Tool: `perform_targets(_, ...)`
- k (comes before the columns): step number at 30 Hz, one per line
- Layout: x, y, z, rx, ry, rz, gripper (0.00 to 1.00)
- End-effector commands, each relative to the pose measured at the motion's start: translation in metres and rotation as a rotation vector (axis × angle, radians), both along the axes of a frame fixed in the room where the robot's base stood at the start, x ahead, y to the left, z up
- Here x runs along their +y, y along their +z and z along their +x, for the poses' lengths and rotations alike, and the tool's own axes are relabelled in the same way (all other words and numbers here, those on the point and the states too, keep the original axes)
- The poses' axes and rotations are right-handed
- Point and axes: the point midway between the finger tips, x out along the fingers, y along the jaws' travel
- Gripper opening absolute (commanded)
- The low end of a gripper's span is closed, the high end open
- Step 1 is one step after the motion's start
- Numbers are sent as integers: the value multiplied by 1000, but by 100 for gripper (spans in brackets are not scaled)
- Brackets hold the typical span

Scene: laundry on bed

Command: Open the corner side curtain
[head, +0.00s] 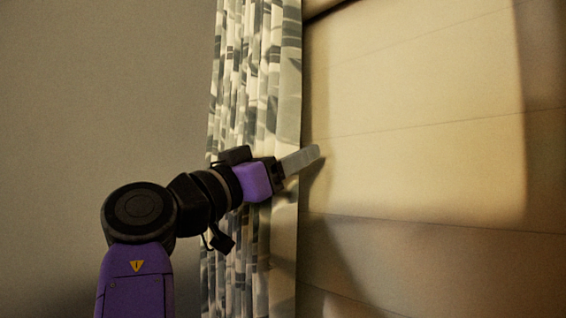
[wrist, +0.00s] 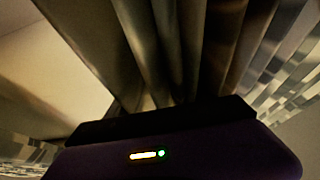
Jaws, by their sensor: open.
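A patterned grey, white and cream curtain (head: 255,75) hangs in vertical folds left of the panelled surface in the head view. My gripper (head: 308,157) is at the curtain's right edge, with its fingers reaching past that edge over the panelled surface. Its jaws are open. In the head view I cannot tell whether the fingers touch the cloth. In the wrist view the curtain (wrist: 215,45) fills the middle and right, its folds very close beyond the dark purple gripper housing. The fingers are hidden there.
A cream panelled surface (head: 430,100) with horizontal seams fills the right of the head view, and my gripper casts a shadow on it. A plain grey-brown wall (head: 100,90) lies left of the curtain. I see no loose obstacles.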

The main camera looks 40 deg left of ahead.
Motion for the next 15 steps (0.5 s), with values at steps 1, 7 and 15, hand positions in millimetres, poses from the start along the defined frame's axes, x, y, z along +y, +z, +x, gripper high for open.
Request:
perform_targets(1, 2, -7, -8, 0, 2, 0, 62)
perform_targets(7, 7, -20, -37, 0, 4, -1, 62)
perform_targets(15, 10, -27, -56, 0, 2, -2, 62)
